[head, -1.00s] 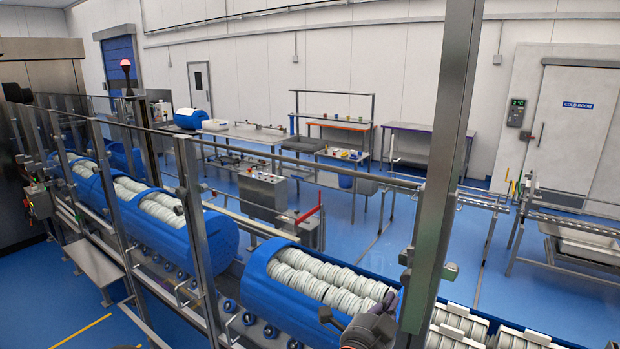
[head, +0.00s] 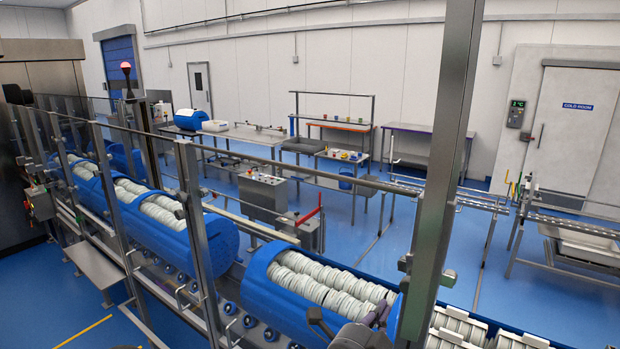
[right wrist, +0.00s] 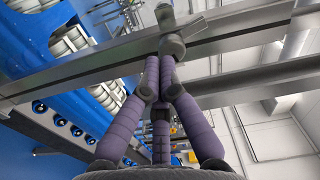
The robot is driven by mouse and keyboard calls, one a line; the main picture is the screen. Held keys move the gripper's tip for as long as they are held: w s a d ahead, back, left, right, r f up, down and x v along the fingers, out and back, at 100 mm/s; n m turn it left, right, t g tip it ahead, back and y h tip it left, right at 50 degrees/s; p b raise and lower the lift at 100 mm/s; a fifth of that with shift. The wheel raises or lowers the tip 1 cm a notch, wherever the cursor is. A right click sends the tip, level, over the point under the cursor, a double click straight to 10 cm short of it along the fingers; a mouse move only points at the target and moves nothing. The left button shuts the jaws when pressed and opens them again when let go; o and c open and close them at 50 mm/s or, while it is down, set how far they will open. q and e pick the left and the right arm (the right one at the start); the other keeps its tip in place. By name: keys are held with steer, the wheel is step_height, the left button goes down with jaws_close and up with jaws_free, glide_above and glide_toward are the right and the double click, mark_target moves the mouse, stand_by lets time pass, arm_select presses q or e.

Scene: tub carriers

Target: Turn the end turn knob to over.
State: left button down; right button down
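A small grey turn knob (right wrist: 172,45) with a flat lever-like arm shows in the right wrist view, on a metal bar of the frame. My right gripper (right wrist: 160,68) has purple fingers drawn together, with their tips right at the knob's near side. I cannot see any part of the knob between the tips, and I cannot tell whether they touch it. In the head view my right gripper (head: 381,316) is at the bottom, beside the thick steel post (head: 441,180). The knob is not clear there, and its setting cannot be read. My left gripper is not in view.
A blue tub (head: 262,294) of stacked pale discs lies on the roller line left of my right gripper. White carriers (head: 457,326) with discs stand right of the post. A guard rail (head: 300,165) crosses behind. A control box (head: 262,192) stands beyond.

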mark_target(404, 285)
steer(key=w+d+r+m, duration=0.2)
steer(key=w+d+m, duration=0.1)
steer(key=w, duration=0.2)
steer(key=shift+r+p, duration=0.3)
steer(key=shift+r, duration=0.1)
stand_by(0.3)
steer(key=shift+r, duration=0.15)
steer(key=shift+d+b, duration=0.1)
steer(key=shift+b, duration=0.3)
stand_by(0.6)
steer(key=shift+f+b, duration=1.05)
steer(key=shift+b, duration=0.15)
steer(key=shift+f+b, duration=0.75)
steer(key=shift+b, duration=0.6)
steer(key=shift+w+d, duration=0.1)
steer(key=shift+w, duration=0.1)
